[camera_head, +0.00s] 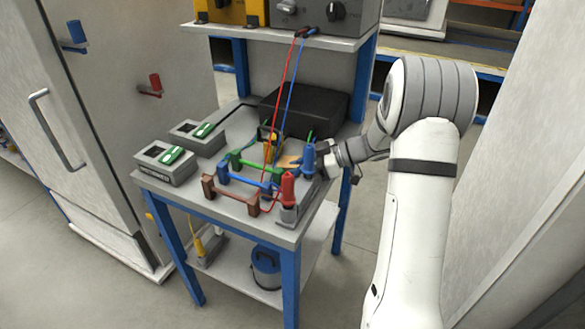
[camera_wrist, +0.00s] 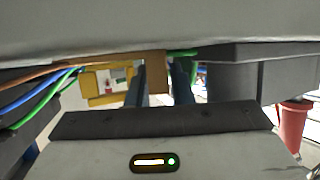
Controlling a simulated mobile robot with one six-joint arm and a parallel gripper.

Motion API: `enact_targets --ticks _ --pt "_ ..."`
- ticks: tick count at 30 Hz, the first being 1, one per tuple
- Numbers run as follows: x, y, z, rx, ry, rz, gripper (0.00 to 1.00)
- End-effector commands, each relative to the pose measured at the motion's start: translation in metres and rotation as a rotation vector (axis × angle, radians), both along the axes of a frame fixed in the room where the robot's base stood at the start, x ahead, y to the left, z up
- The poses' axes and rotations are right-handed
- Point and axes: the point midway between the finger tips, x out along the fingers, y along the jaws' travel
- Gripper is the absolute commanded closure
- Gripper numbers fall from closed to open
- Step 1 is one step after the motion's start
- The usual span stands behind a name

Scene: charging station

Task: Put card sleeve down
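A tan-orange flat piece, which I take for the card sleeve (camera_wrist: 155,74), shows between the two dark fingers of my gripper (camera_wrist: 160,84) in the wrist view. The fingers appear closed on its sides. In the head view a small orange patch of the sleeve (camera_head: 289,161) shows above the table (camera_head: 240,209), left of the blue plug. My gripper reaches in from the right there, its fingertips largely hidden behind the plug. I cannot tell whether the sleeve touches the tabletop.
Green, blue and brown handles (camera_head: 234,197) crowd the tabletop. Two grey card boxes (camera_head: 166,163) sit left, a black box (camera_head: 303,108) behind.

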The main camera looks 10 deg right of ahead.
Motion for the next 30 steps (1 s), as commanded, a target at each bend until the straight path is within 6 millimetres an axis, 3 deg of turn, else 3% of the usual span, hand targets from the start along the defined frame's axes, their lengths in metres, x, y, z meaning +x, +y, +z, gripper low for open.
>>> enact_targets --ticks 9,23,30 --pt "0.000 0.000 0.000 0.000 0.000 0.001 1.00" --pt "0.000 0.001 0.001 0.000 0.000 0.002 1.00" --pt "-0.001 -0.005 0.013 0.001 -0.001 0.000 1.00"
